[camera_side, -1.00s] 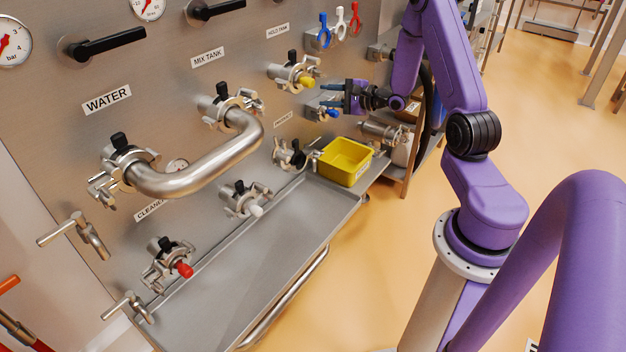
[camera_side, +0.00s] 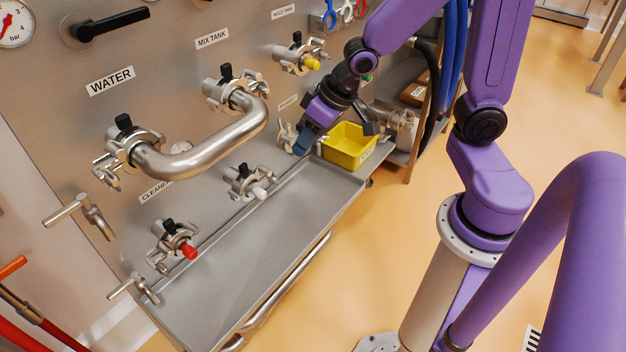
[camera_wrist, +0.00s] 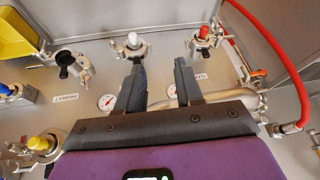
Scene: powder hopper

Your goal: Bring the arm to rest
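My gripper (camera_side: 336,141) hangs from my purple arm, pointing down, in front of the steel panel and next to the yellow bin in the side view. Its two dark fingers are spread, with nothing seen between them. The gripper also shows in the wrist view (camera_wrist: 158,63), again with an open gap between the fingers. Beyond the fingers are the panel's lower fittings, a white-capped port (camera_wrist: 133,42) and a red-capped port (camera_wrist: 203,34). From the side, one finger is close to the tray's back edge; whether it touches anything cannot be told.
A yellow bin (camera_side: 349,147) stands at the right end of the steel drip tray (camera_side: 250,262). A bent pipe (camera_side: 205,160) joins the WATER and MIX TANK ports. A red hose (camera_wrist: 270,38) crosses the wrist view's right side. The tray's middle is clear.

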